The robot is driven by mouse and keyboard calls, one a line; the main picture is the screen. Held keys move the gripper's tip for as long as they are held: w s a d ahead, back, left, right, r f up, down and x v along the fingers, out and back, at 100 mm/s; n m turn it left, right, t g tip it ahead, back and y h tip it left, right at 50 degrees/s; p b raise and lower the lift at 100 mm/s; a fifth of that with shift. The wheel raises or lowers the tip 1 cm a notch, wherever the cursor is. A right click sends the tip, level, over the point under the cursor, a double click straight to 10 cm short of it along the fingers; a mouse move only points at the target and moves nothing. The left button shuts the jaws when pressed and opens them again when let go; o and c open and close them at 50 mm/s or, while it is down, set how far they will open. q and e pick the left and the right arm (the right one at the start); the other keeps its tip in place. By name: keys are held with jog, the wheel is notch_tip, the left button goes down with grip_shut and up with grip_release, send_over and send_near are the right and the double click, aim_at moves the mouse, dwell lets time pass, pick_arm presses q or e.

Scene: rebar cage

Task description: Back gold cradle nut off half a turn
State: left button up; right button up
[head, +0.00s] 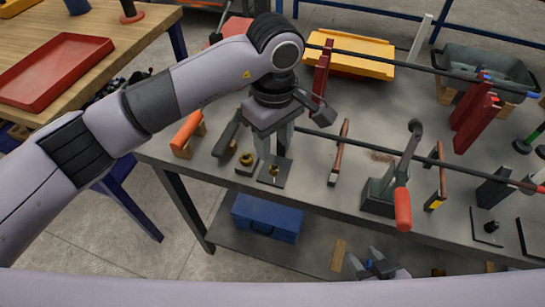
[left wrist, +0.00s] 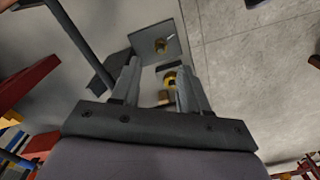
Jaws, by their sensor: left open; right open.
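My left gripper (head: 274,154) points down over the left part of the grey bench, open. Two small gold nuts show near it in the head view. One gold nut (head: 246,158) sits on a small dark block left of the fingers. The other gold nut (head: 274,171) sits on a flat dark plate (head: 280,180) just below the fingertips. I cannot tell which is the cradle nut. My right gripper (head: 366,260) is open, low at the bench's front.
A long dark bar (head: 375,154) crosses the bench right of my left gripper. A clamp with a red handle (head: 403,208) stands to the right. An orange cylinder (head: 186,130) lies to the left. A blue toolbox (head: 266,218) is on the lower shelf.

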aim_at(274, 167)
pick_arm(q)
notch_tip(274, 167, down, 7)
jog(key=shift+s+r+p, duration=0.1)
jog(key=shift+r+p, duration=0.1)
jog(key=shift+p, duration=0.1)
grip_shut()
